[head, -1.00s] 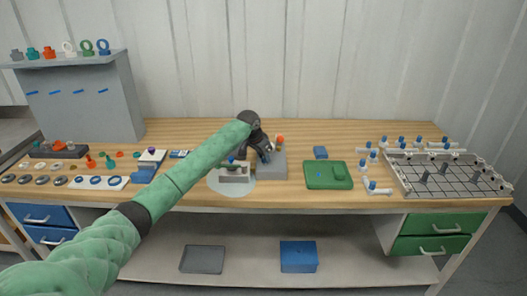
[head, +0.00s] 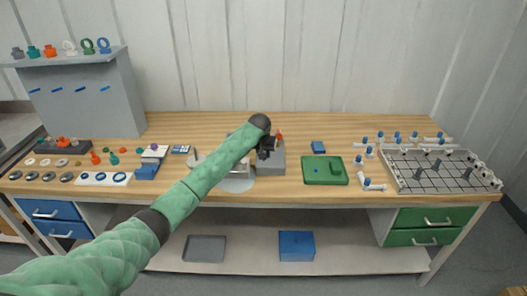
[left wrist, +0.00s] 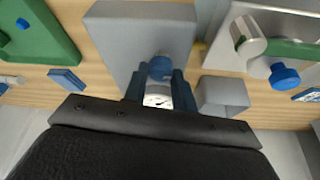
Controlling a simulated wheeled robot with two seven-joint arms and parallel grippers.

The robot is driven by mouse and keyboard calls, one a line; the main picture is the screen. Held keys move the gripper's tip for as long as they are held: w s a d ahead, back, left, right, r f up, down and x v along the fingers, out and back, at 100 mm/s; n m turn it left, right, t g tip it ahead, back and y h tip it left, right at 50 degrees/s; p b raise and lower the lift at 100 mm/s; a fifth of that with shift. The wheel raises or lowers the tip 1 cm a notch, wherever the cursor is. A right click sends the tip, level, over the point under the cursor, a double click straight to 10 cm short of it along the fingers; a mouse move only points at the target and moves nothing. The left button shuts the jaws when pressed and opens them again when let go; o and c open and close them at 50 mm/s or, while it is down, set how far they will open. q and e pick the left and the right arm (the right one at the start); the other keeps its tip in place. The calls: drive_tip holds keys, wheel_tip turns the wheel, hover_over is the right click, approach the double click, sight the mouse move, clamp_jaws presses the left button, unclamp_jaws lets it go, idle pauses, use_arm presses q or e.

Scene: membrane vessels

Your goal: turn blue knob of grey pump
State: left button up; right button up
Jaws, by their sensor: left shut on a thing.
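The grey pump (head: 270,168) is a grey block on the bench, right of the pale round mat, partly hidden by my left arm in the head view. It fills the upper middle of the left wrist view (left wrist: 125,35). Its blue knob (left wrist: 160,67) sits between the fingertips, with a white dial gauge (left wrist: 158,97) just below it in that view. My left gripper (left wrist: 161,76) is shut on the blue knob; the head view shows it over the pump (head: 265,153). An orange-red part (head: 279,134) stands behind the gripper. My right gripper is not in view.
A silver device with a second blue knob (left wrist: 285,76) stands beside the pump. A green tray (head: 325,171) and small blue block (head: 318,147) lie right of it. A rack with a grid (head: 437,171) is farther right. Small rings and fittings cover the left bench.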

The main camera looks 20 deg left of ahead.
use_arm(q)
drive_tip(key=shift+r, duration=0.1)
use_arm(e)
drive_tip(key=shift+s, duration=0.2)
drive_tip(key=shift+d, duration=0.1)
use_arm(q)
drive_tip(key=o, duration=1)
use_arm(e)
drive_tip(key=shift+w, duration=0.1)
use_arm(q)
drive_tip(key=shift+s+r+b, duration=0.2)
drive_tip(key=shift+r+b, duration=0.15)
drive_tip(key=shift+r, duration=0.05)
drive_tip(key=b+v, duration=0.2)
drive_tip(key=v, duration=0.4)
drive_tip(key=shift+r, duration=0.4)
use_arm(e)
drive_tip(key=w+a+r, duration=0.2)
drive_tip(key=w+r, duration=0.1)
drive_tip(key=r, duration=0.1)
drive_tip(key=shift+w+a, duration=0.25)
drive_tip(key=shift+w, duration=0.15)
use_arm(q)
drive_tip(key=shift+s+f, duration=0.1)
drive_tip(key=shift+s, duration=0.05)
